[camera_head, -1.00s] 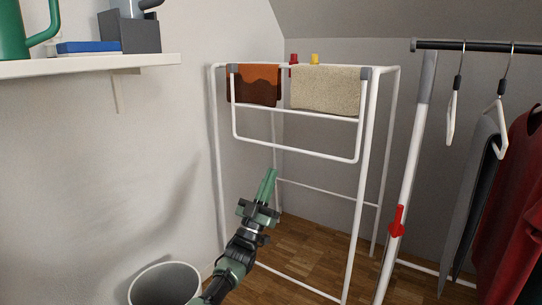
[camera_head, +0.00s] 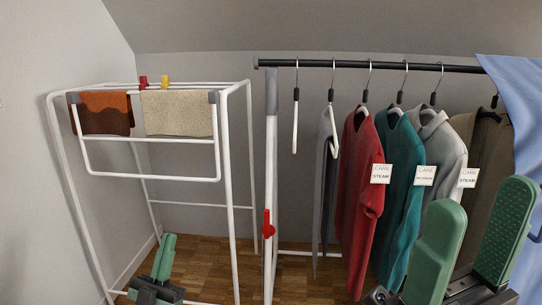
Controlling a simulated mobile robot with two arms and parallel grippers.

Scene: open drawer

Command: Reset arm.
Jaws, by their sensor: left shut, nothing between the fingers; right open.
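My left gripper (camera_head: 167,241) is at the bottom left, low in front of the white drying rack. Its green fingers are together, pointing up, with nothing between them. My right gripper (camera_head: 482,196) is large and close at the lower right, in front of the hanging clothes. Its two green fingers stand apart with nothing held between them. I see no drawer in this view.
The white drying rack (camera_head: 228,170) holds a brown-orange cloth (camera_head: 106,112) and a beige towel (camera_head: 178,112). A clothes rail (camera_head: 340,65) carries a red shirt (camera_head: 358,180), a teal shirt (camera_head: 400,170) and other garments. A blue cloth (camera_head: 525,110) hangs at the right edge.

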